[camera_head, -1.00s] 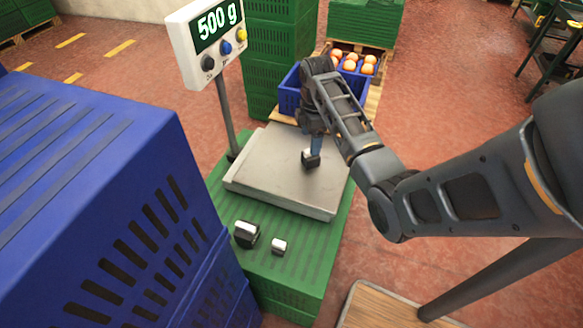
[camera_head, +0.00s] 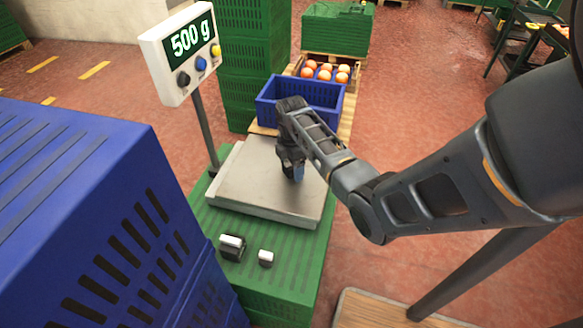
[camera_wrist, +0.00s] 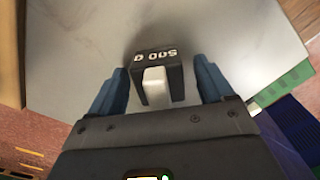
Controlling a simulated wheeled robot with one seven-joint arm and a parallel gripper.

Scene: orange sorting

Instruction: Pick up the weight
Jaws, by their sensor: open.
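The weight (camera_wrist: 157,76) is a dark block with a pale handle, marked 500 g, in the wrist view. It stands on the metal scale plate (camera_head: 245,185). My gripper (camera_wrist: 160,88) is open, with one blue-grey finger on each side of the weight and a visible gap to both. In the head view my gripper (camera_head: 292,172) is low over the plate and hides the weight. The scale display (camera_head: 188,42) reads 500 g. Two other weights, a larger one (camera_head: 232,247) and a smaller one (camera_head: 266,258), stand on the green crate in front of the scale.
Stacked blue crates (camera_head: 75,190) fill the left side. A blue crate (camera_head: 268,110) stands behind the scale, with a box of oranges (camera_head: 300,68) beyond it. Green crates (camera_head: 238,60) are stacked behind the display. Red floor is open to the right.

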